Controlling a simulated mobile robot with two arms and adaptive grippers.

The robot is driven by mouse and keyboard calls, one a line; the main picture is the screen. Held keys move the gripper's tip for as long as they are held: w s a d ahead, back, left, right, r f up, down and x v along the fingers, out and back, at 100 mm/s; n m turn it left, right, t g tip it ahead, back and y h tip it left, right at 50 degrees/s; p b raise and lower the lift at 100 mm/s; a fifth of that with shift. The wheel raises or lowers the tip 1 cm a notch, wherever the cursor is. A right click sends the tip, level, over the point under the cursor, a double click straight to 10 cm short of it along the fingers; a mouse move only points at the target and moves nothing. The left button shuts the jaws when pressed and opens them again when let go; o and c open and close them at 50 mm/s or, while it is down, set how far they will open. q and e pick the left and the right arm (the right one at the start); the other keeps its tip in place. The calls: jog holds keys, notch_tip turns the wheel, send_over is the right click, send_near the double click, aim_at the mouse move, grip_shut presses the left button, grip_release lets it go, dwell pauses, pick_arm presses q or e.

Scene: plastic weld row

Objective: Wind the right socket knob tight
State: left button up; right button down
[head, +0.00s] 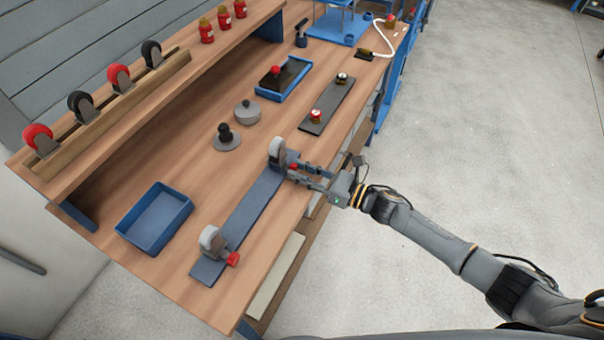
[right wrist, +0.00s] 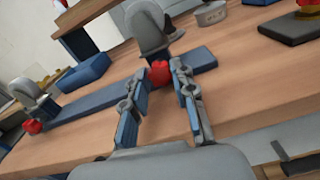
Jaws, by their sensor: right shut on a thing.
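A blue-grey strip (head: 250,212) lies along the front of the bench and bears two grey rounded sockets, each with a red knob on its side. The far right socket (head: 277,150) has its red knob (head: 294,167) between the fingers of my right gripper (head: 291,173). In the right wrist view the red knob (right wrist: 159,73) sits between the two fingertips, and the socket (right wrist: 147,28) stands just behind it. My right gripper is shut on this knob. The near left socket (head: 211,240) has its red knob (head: 232,259) free. My left gripper is not in view.
A blue tray (head: 156,217) lies left of the strip. A dark knobbed disc (head: 226,138) and a grey round pot (head: 247,112) stand behind it. A dark plate (head: 328,106) with two knobs lies beyond. A raised shelf (head: 130,112) runs along the back.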

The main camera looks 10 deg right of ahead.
jog(key=shift+w+m+b, duration=0.1)
jog(key=shift+m+b, duration=0.25)
jog(key=shift+m, duration=0.85)
jog(key=c, duration=1.1)
grip_release()
jog(key=v, duration=1.2)
